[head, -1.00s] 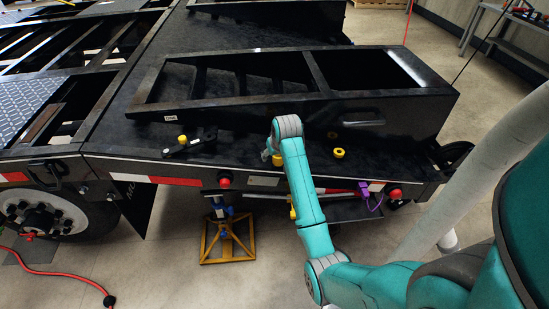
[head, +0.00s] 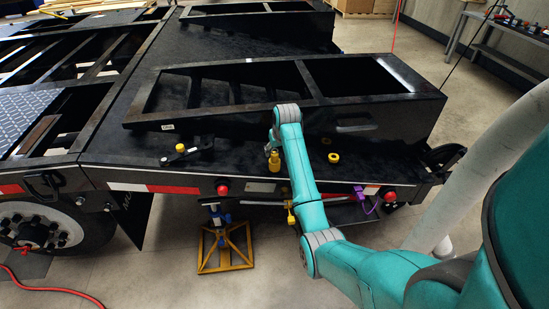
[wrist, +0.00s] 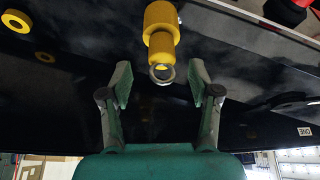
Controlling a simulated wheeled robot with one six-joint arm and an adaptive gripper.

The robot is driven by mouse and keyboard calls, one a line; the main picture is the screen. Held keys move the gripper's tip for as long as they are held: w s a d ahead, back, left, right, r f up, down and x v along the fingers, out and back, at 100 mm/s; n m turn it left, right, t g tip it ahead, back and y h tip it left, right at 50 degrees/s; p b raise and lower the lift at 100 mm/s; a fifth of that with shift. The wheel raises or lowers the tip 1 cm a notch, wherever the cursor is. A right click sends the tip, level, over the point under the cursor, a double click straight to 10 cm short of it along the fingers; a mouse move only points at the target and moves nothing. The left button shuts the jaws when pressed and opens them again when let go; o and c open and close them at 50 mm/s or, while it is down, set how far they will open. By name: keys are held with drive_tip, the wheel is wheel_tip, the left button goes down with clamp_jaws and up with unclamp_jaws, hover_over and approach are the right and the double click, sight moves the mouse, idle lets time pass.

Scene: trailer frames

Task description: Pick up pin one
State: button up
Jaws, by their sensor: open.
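A yellow pin (head: 274,163) stands on the black trailer deck, just below my wrist in the head view. In the wrist view this pin (wrist: 160,32) is a yellow stepped cylinder with a grey ring at its near end. My gripper (wrist: 159,68) is open, with one finger on each side of the ring. I cannot tell whether the fingers touch the pin; dark gaps show on both sides. My wrist hides most of the gripper in the head view.
A yellow ring-shaped piece (head: 334,158) sits to the right on the deck. A black latch (head: 187,149) with a yellow knob lies to the left. A raised black frame (head: 225,117) stands behind the pin. A purple clamp (head: 364,199) hangs at the front edge.

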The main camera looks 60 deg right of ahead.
sight(275, 153)
drive_tip(key=shift+x, duration=2.25)
drive_tip(key=shift+a, duration=0.1)
clamp_jaws()
